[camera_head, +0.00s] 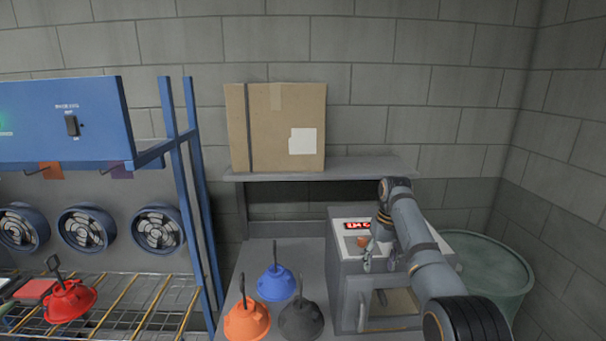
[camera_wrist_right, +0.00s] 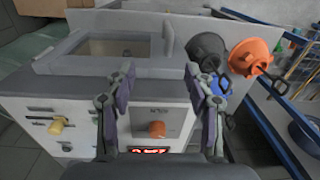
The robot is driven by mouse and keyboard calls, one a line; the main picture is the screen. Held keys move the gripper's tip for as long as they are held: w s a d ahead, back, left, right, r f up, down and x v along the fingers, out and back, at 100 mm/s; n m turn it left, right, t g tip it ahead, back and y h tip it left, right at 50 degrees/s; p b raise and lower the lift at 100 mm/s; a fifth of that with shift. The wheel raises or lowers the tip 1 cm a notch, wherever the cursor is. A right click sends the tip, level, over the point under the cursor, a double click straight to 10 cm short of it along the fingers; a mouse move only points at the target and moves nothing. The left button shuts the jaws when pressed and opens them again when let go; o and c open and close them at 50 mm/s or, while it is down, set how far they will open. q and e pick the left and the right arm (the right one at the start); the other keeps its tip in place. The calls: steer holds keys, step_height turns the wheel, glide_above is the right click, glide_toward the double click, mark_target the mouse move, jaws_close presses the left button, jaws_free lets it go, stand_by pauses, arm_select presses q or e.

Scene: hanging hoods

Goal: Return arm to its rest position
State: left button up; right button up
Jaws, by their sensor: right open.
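My right gripper (camera_head: 379,262) is in front of the grey box-shaped machine (camera_head: 347,280) in the head view, reached by my arm from the lower right. In the right wrist view my right gripper (camera_wrist_right: 159,80) has its two fingers spread apart with nothing between them. The machine's panel, with an orange knob (camera_wrist_right: 156,129) and a red lit display (camera_wrist_right: 150,151), shows behind the fingers. I cannot tell how far the fingertips are from the machine. My left gripper is not in view.
Blue (camera_head: 276,283), orange (camera_head: 247,321) and black (camera_head: 301,320) hoods stand left of the machine. A red hood (camera_head: 68,300) sits on the wire rack at left. A cardboard box (camera_head: 275,125) is on the shelf above. A green barrel (camera_head: 492,272) stands right.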

steer(key=s+d+f+t+h, duration=0.1)
steer(key=s+d+f, duration=0.1)
steer(key=s+f, duration=0.65)
steer(key=s+d+f, duration=0.2)
steer(key=s+f, duration=0.3)
steer(key=f, duration=0.7)
steer(key=s+a+r+t, duration=0.1)
steer(key=s+t, duration=0.1)
steer(key=s, duration=2.2)
steer(key=s+d+f+b, duration=0.1)
steer(key=f+b, duration=0.2)
steer(key=f, duration=0.9)
steer(key=s+d+f+g+b, duration=0.1)
steer(key=s+f+b, duration=0.15)
steer(key=f, duration=0.95)
steer(key=d+f+b, duration=0.1)
steer(key=f+b, duration=0.2)
steer(key=f, duration=1)
arm_select(q)
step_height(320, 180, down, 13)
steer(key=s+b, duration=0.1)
steer(key=b, duration=0.3)
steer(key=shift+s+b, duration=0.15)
steer(key=shift+b, duration=0.15)
arm_select(e)
steer(key=s+f+g, duration=0.1)
steer(key=s+f, duration=1.6)
steer(key=shift+d+f+m, duration=0.3)
steer(key=shift+d+f, duration=0.05)
